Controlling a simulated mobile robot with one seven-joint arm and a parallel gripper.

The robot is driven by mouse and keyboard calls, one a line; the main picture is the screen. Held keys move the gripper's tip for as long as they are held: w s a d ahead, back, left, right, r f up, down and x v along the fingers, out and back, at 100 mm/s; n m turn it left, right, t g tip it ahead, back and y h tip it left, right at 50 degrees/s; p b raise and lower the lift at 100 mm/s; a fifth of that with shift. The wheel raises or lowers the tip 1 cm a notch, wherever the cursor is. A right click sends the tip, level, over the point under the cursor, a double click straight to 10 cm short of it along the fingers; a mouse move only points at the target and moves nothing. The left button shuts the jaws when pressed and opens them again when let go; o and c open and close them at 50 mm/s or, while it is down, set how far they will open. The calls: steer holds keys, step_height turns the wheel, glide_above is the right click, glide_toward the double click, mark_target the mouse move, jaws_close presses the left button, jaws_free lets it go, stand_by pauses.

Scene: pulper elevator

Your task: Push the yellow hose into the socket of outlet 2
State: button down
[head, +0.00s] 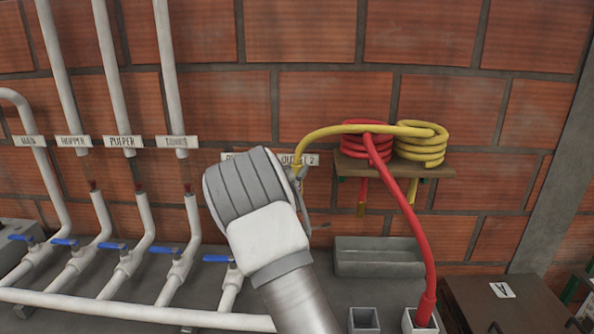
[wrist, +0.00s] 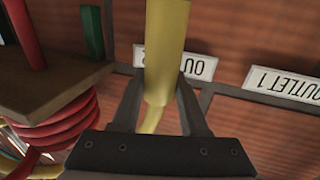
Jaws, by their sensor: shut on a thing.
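The yellow hose (head: 330,131) runs from its coil (head: 420,150) on the wall shelf, arching left to my gripper (head: 299,174). In the wrist view, my gripper (wrist: 158,85) is shut on the yellow hose (wrist: 168,45), with a finger on each side; its thicker part extends out of the frame's top. The OUTLET 2 label (head: 300,160) is on the brick wall behind the gripper; in the upside-down wrist view the label (wrist: 185,66) is partly covered by the hose. The socket of outlet 2 cannot be made out; my arm hides part of the wall and pipes below.
A red hose (head: 424,250) runs from the shelf (head: 400,169) into a square grey socket (head: 420,322). An empty-looking square socket (head: 364,320) stands left of it. A grey trough (head: 380,264) is behind. White pipes with blue valve handles (head: 115,247) fill the left.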

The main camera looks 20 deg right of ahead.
steer(key=shift+f+b, duration=2.5)
steer(key=shift+f, duration=0.4)
steer(key=shift+f+b, duration=2.6)
steer(key=shift+f, duration=0.2)
steer(key=shift+c, duration=1.7)
jaws_free()
steer(key=shift+s+a, duration=0.1)
steer(key=v, duration=1.7)
steer(key=shift+p, duration=0.3)
steer(key=shift+s, duration=0.1)
